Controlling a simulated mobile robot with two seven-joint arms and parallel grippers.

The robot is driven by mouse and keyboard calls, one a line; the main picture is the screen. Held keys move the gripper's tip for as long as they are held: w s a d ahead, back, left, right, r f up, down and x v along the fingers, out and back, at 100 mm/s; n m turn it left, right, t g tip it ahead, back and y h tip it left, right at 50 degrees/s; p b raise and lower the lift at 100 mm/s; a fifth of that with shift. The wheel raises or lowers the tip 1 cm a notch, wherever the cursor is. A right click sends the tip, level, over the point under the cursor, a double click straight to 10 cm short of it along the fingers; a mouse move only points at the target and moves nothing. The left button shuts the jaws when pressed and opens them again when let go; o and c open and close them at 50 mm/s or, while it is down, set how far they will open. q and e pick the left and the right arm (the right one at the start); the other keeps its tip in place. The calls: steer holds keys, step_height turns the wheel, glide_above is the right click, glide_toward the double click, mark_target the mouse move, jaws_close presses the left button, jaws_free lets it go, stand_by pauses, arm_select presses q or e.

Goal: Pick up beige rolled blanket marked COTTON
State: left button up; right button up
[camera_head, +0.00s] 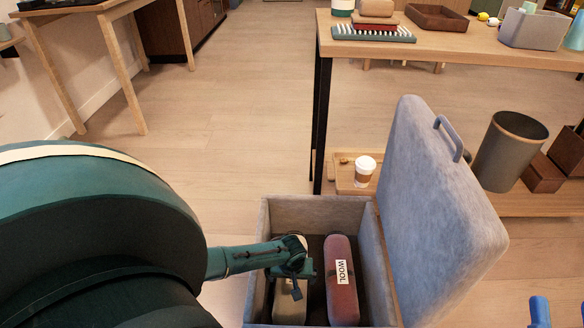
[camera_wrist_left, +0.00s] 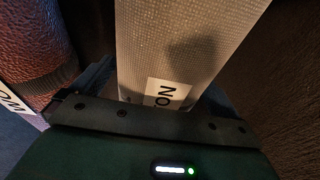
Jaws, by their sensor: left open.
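The beige rolled blanket (camera_head: 288,305) lies in the left part of an open grey fabric box (camera_head: 256,290). My left gripper (camera_head: 292,272) is over it inside the box and hides much of it. In the left wrist view the beige roll (camera_wrist_left: 180,45) runs between the open fingers, with a white label partly covered, showing letters like "TON". I cannot tell whether the fingers touch it. A maroon roll marked WOOL (camera_head: 342,285) lies beside it to the right; it shows at the left of the left wrist view (camera_wrist_left: 35,45). My right gripper does not show.
The box's padded lid (camera_head: 440,210) stands open on the right, with a blue handle. A wooden tray (camera_head: 345,185) with a paper cup (camera_head: 364,170) sits behind the box, under a table (camera_head: 460,45). Floor left of the table is clear. Blue pieces (camera_head: 540,312) show at lower right.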

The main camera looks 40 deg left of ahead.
arm_select(q)
steer(key=shift+r, duration=0.1)
steer(key=c, duration=1.4)
